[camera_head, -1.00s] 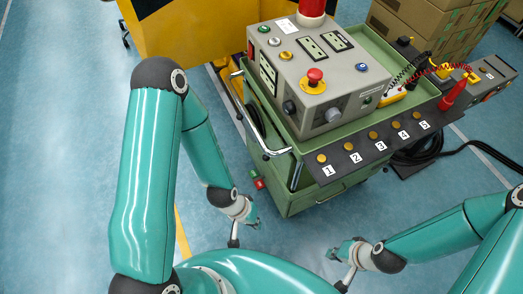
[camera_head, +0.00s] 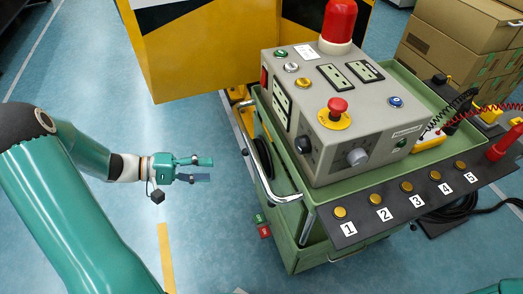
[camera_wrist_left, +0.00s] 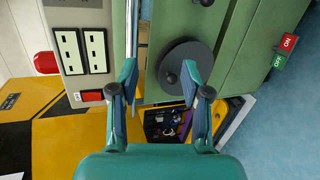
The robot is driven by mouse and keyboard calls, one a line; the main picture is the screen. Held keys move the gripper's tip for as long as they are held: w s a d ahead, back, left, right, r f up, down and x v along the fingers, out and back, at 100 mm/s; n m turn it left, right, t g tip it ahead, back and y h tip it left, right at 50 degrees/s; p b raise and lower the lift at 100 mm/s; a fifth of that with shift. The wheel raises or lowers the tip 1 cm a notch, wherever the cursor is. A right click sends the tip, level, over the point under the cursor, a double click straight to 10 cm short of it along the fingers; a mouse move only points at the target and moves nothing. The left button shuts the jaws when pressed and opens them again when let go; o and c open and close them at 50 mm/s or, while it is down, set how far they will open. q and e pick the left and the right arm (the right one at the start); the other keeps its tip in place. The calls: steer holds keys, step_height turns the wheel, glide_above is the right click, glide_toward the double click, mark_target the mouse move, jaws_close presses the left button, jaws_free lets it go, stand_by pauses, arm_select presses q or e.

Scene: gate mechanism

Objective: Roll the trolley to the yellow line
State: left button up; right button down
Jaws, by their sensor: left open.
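The green trolley (camera_head: 296,213) stands upright right of centre in the head view, carrying a grey control box with a red mushroom button. Its silver handle bar (camera_head: 262,168) runs along its left side and also shows in the left wrist view (camera_wrist_left: 132,28). The yellow line (camera_head: 166,257) is a short strip on the blue floor, left of the trolley. My left gripper (camera_head: 211,169) is open and empty, left of the handle with a gap between. In the left wrist view its fingers (camera_wrist_left: 159,77) point at the trolley's side. My right gripper is out of view.
A yellow and black cabinet (camera_head: 205,50) stands behind the trolley. Cardboard boxes (camera_head: 455,45) are stacked at the back right. A dark panel with numbered buttons (camera_head: 410,187) juts from the trolley's front. Black cable (camera_head: 468,207) lies on the floor at right. The floor at left is clear.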

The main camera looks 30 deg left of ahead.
mark_target(251, 148)
arm_select(q)
steer(key=a+r+t, duration=0.2)
steer(key=a+r, duration=0.1)
steer(key=x, duration=1.6)
steer(key=shift+w+a, duration=0.1)
steer(key=shift+w, duration=0.5)
jaws_close()
